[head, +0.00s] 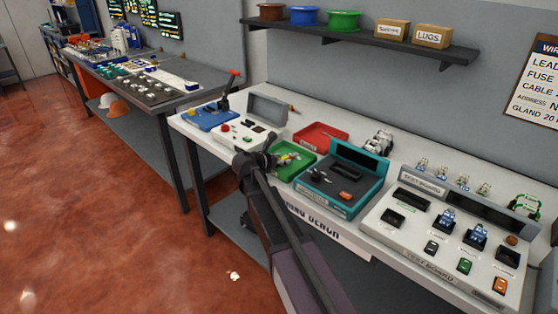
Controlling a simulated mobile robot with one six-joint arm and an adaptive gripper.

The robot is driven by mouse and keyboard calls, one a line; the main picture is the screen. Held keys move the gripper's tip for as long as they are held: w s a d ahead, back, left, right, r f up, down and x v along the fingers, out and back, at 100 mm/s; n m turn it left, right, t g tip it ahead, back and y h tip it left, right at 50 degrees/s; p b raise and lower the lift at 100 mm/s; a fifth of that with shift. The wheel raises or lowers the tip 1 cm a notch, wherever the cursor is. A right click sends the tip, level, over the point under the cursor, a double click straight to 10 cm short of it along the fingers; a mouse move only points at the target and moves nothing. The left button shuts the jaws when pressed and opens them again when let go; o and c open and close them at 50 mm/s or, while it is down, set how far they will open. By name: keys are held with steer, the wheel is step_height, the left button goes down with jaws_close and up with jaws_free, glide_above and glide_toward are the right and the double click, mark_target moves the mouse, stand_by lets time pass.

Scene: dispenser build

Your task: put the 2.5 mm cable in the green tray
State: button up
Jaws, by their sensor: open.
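The green tray (304,162) lies on the white workbench, left of the teal case. Part of it is hidden by my arm, and a small yellowish item shows in it. My gripper (273,160) is small in the head view, at the tray's left side; it is open. Whether it touches the tray or is above it I cannot tell. I cannot make out which thing is the 2.5 mm cable. A green coil-like item (525,207) sits at the far right of the bench, with no readable label.
A red tray (319,136) lies behind the green one. A teal case (340,205) with a raised lid and a test board (408,240) stand to the right. A white panel (243,132) is to the left. A shelf (345,41) with spools and boxes hangs above.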

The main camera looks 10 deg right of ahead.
steer(key=p+v, duration=0.4)
steer(key=v, duration=0.8)
stand_by(0.5)
